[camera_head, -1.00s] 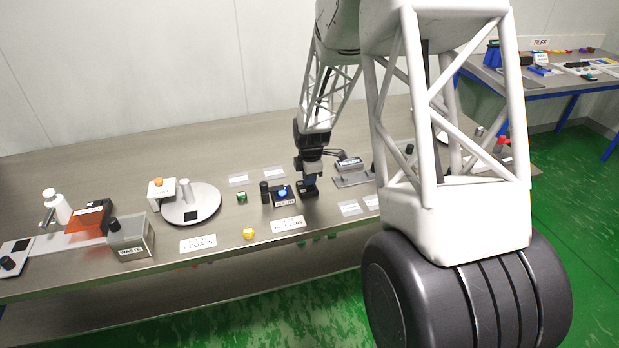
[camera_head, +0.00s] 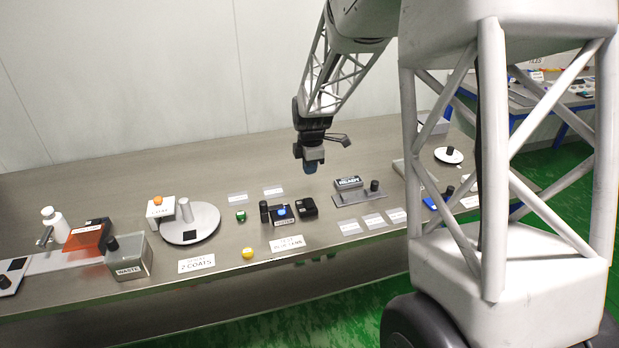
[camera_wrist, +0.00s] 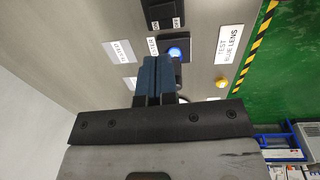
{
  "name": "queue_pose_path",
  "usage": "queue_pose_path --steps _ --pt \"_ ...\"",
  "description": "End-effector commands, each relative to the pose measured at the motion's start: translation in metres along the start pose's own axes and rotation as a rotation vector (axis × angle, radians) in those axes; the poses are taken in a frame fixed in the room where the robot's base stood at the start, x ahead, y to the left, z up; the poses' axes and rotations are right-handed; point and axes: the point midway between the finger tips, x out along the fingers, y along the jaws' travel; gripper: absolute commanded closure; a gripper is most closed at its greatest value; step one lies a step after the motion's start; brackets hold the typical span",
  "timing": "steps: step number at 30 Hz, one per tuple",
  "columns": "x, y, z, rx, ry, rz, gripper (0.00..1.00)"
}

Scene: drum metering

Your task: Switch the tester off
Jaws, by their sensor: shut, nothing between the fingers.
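The tester (camera_head: 281,214) is a dark box on the bench, with a bright blue lens on top that looks lit. In the wrist view, the tester's blue lens (camera_wrist: 176,52) shows just beyond my fingers, which hide part of the box. A black switch box (camera_head: 303,206) sits at the tester's right; in the wrist view, the switch box (camera_wrist: 163,12) carries ON and OFF labels and is cut by the top edge. The switch position is too small to tell. My gripper (camera_head: 312,166) is shut and empty, raised above the bench behind the switch box; its fingers (camera_wrist: 154,80) point toward the tester.
A dark cylinder (camera_head: 264,211) stands left of the tester. A green block (camera_head: 240,216), a yellow piece (camera_head: 247,253) and a "TEST BLUE LENS" sign (camera_head: 287,244) lie nearby. A grey stand (camera_head: 358,196) is to the right. The bench behind is largely clear.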

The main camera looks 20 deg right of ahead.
Motion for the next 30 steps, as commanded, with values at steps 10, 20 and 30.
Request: queue_pose_path --steps 10,20,30 --pt "-0.018 0.000 0.000 0.000 0.000 0.000 1.00" --pt "-0.018 0.000 0.000 0.002 0.000 0.000 1.00" --pt "-0.043 -0.024 -0.006 0.102 -0.001 0.012 1.00"
